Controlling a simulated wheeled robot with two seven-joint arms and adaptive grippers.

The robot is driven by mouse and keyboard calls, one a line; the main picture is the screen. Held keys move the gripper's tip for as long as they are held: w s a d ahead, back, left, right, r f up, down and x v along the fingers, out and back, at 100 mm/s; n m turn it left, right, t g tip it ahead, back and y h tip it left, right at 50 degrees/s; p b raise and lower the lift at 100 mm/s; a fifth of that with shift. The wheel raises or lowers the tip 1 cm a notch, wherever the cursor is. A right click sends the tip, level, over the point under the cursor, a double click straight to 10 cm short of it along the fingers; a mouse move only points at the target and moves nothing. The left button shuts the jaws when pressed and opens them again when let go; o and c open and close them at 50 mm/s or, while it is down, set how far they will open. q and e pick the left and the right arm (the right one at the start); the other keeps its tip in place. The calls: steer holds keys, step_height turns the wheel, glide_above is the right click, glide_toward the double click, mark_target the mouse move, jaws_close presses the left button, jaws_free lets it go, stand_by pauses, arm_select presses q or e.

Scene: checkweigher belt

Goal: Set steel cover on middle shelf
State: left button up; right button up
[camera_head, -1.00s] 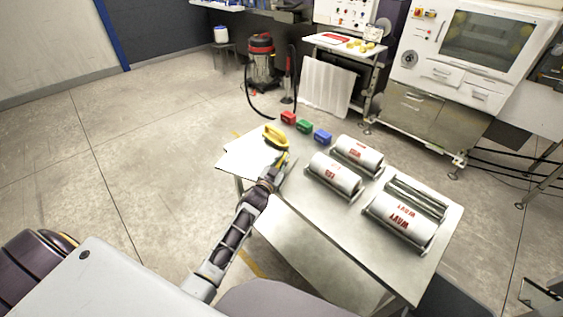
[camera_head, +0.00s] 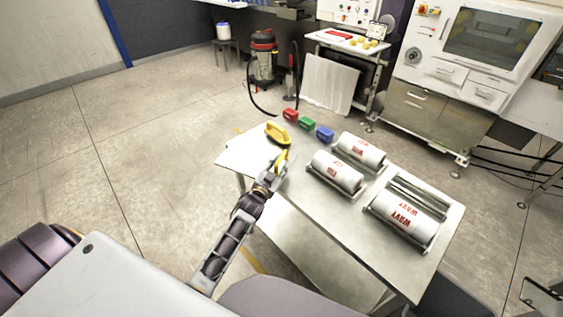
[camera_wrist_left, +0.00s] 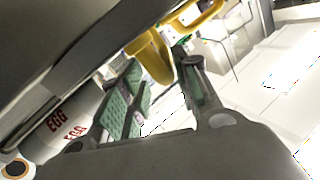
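No object is clearly recognizable as the steel cover. A plain pale metal panel (camera_head: 330,84) leans against a small cart in the head view. A bright flat sheet (camera_head: 240,158) lies at the table's left end, with a yellow handle-like piece (camera_head: 277,132) beside it. My left gripper (camera_head: 280,163) is at the table's near left edge, by a second yellow part. A lower shelf (camera_head: 285,235) shows under the table; I cannot identify a middle shelf. My right gripper is out of view.
Several white labelled rollers in metal cradles (camera_head: 400,222) fill the table's right side. Small red (camera_head: 290,115), green (camera_head: 306,124) and blue (camera_head: 325,134) blocks lie along the back edge. A vacuum cleaner (camera_head: 263,60) and a white machine (camera_head: 480,50) stand behind. Open floor lies left.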

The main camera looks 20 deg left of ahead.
arm_select(q)
steer(key=s, duration=0.8)
stand_by(0.4)
